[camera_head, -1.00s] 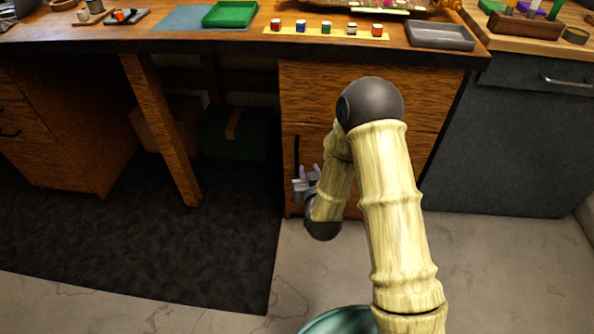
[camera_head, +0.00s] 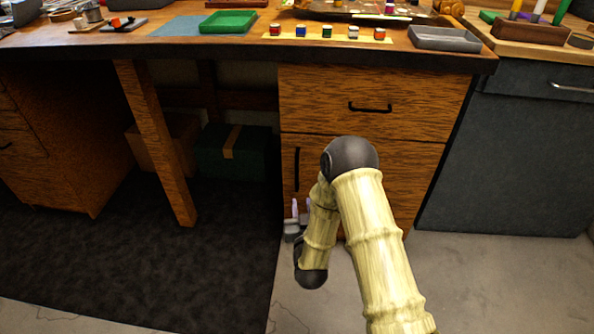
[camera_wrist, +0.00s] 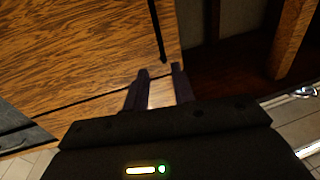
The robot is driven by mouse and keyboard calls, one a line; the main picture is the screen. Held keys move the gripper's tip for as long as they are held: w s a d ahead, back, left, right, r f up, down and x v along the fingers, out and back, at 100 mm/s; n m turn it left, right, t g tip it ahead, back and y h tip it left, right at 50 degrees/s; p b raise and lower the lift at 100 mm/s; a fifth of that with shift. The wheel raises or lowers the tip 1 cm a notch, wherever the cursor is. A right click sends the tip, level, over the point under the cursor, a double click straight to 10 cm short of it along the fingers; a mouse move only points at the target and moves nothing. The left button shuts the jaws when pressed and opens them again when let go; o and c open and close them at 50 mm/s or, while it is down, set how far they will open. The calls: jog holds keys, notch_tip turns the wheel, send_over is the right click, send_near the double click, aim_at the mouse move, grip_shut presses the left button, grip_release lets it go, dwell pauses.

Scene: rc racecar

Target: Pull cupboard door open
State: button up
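The wooden cupboard door (camera_head: 390,160) is under the desk's right part, below a drawer, and looks closed. Its thin black upright handle (camera_head: 297,168) is near the door's left edge. In the wrist view the handle (camera_wrist: 157,35) runs down to just beyond my fingertips. My gripper (camera_head: 301,202) is low in front of the door's left edge, below the handle. In the wrist view my gripper (camera_wrist: 160,72) has its two fingers apart with nothing between them. The fingers point at the door's lower corner. My arm hides part of the door.
The drawer (camera_head: 375,98) with a black handle is above the door. To the left is open knee space with a green box (camera_head: 235,165) and a slanted desk leg (camera_head: 155,145). A dark grey cabinet (camera_head: 510,150) stands to the right. The floor in front is clear.

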aim_at(297, 170)
jog(key=w+b, duration=0.1)
jog(key=w, duration=0.4)
jog(key=w+a+b, duration=0.1)
jog(key=w+b, duration=0.1)
jog(key=w, duration=0.3)
jog(key=w+a+b, duration=0.1)
jog(key=w, duration=0.4)
jog(key=shift+a+b, duration=0.2)
jog(key=shift+b, duration=0.1)
jog(key=shift+w+a, duration=0.1)
jog(key=shift+w, duration=0.3)
jog(key=shift+c, duration=0.3)
grip_shut()
